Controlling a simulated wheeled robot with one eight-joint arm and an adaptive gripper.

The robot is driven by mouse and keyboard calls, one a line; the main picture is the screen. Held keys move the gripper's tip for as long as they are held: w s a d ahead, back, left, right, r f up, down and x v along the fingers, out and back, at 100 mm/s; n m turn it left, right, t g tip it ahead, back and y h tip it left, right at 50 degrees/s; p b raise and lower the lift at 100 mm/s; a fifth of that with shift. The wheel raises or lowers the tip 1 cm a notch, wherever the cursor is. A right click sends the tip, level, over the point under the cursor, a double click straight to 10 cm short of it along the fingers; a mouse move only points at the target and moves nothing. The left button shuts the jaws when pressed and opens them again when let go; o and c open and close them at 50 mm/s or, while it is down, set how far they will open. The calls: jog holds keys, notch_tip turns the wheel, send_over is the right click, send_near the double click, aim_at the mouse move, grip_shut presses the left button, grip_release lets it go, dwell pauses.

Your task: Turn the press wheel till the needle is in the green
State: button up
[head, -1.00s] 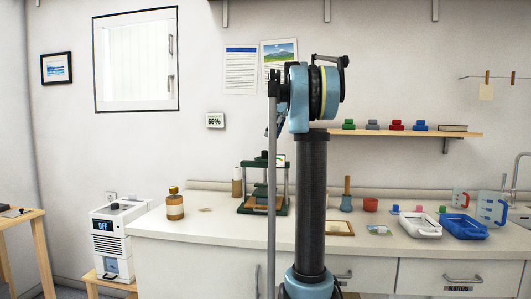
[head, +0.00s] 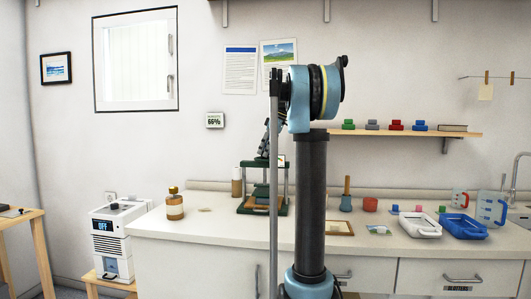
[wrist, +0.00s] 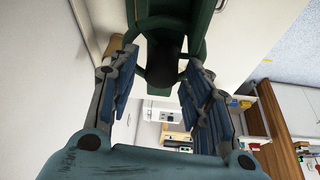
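The dark green press (head: 250,163) stands on the counter behind my arm, with a wooden board in its base. My arm hides part of it. My gripper (head: 264,152) is above it, pointing down at its top. In the wrist view, my gripper (wrist: 161,62) has its two blue-padded fingers spread wide. A dark rounded knob or hub of the green press wheel (wrist: 205,22) shows between the fingertips; I cannot tell whether they touch it. A small pale gauge (head: 281,160) shows at the press's top right, mostly hidden; its needle cannot be read.
A brown bottle (head: 175,204) and a pale jar (head: 237,182) stand left of the press. A wooden-handled tool (head: 346,195), a red cup (head: 370,204), a white tray (head: 422,225) and a blue tray (head: 463,226) are to the right. A shelf (head: 460,134) hangs above.

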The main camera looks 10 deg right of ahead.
jog(key=c, duration=0.7)
jog(key=shift+m, duration=0.4)
jog(key=m+t, duration=0.1)
jog(key=m, duration=0.1)
jog(key=shift+s+a+m+h, duration=0.1)
jog(key=shift+m+h, duration=0.2)
jog(key=shift+m, duration=0.1)
jog(key=m+t+h, duration=0.1)
jog(key=m, duration=0.2)
jog(key=shift+a+m, duration=0.1)
jog(key=shift+m, duration=0.2)
jog(key=m+h, duration=0.1)
jog(key=m, duration=0.2)
jog(key=m+h, duration=0.1)
jog(key=m, duration=0.2)
jog(key=shift+a+r+m+t+h, duration=0.1)
jog(key=shift+m+t+h, duration=0.2)
jog(key=shift+m+h, duration=0.1)
jog(key=o, duration=1.1)
